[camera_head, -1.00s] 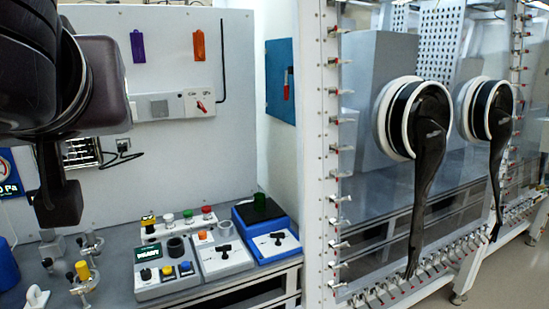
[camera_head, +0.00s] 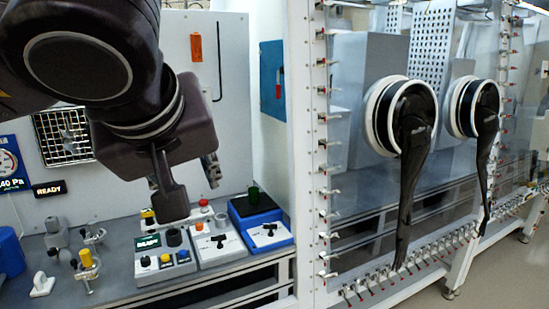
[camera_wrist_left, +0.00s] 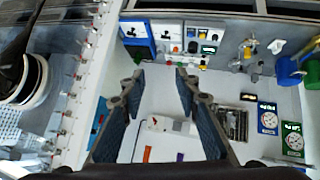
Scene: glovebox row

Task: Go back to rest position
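My left gripper (camera_head: 192,190) hangs from the dark arm at the upper left of the head view, in front of the back panel and over the control boxes. In the left wrist view its two fingers (camera_wrist_left: 160,76) stand apart with nothing between them. It is open and empty, and seems clear of the bench items. The arm hides part of the back panel. My right gripper shows in neither view.
The glovebox (camera_head: 352,190) stands at the right, with two black gloves (camera_head: 412,170) hanging outside. Floor shows at the lower right.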

